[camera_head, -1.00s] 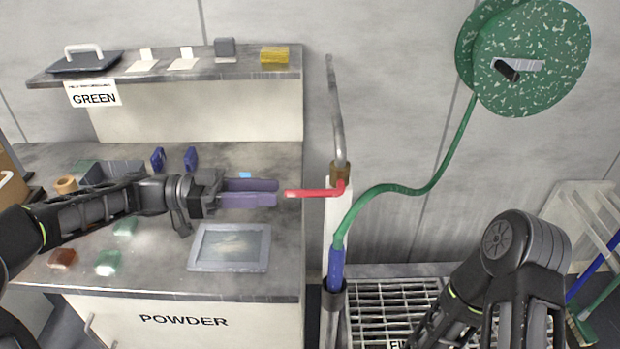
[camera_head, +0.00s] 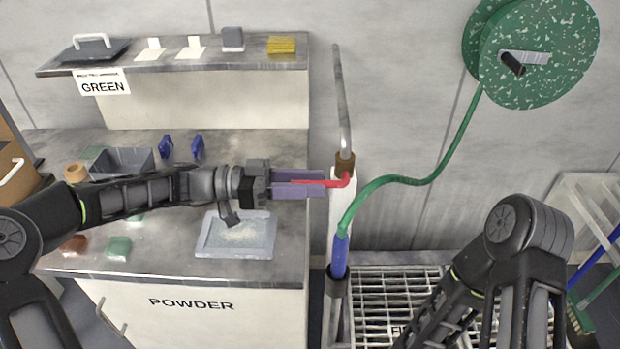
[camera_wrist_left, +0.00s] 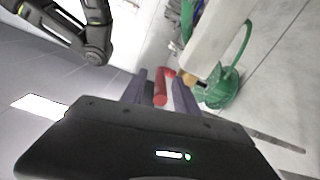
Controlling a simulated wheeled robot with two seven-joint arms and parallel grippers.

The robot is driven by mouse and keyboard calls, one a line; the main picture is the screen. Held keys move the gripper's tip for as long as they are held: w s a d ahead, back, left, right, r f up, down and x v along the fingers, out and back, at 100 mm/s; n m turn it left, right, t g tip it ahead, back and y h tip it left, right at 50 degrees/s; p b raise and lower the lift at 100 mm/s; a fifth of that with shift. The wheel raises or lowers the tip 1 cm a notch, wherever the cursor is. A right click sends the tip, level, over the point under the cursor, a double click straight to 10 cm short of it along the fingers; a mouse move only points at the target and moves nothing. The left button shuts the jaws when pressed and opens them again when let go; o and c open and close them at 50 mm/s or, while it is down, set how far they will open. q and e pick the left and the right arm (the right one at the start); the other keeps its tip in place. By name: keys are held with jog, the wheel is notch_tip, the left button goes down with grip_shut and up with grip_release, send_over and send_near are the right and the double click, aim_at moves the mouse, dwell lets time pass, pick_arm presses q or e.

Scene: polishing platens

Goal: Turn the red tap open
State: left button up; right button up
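The red tap lever (camera_head: 341,183) sticks out to the left from a brass fitting (camera_head: 344,163) on a pipe at the wall. My left gripper (camera_head: 322,184) comes in from the left with its two purple fingers on either side of the lever. In the left wrist view the red lever (camera_wrist_left: 161,88) lies between the fingers, with narrow gaps beside it, so the gripper looks open around it. The lever's left part is partly hidden by the fingers. My right arm shows at the lower right; its gripper is out of view.
A green hose (camera_head: 408,181) runs from the blue hose end (camera_head: 338,257) below the tap to a green speckled disc (camera_head: 540,55). The powder bench (camera_head: 285,265) with a grey tray (camera_head: 262,248) lies under my left arm. A floor grating (camera_head: 390,300) is at lower middle.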

pick_arm(q)
jog(key=shift+c, duration=0.2)
grip_shut()
dwell(1.3)
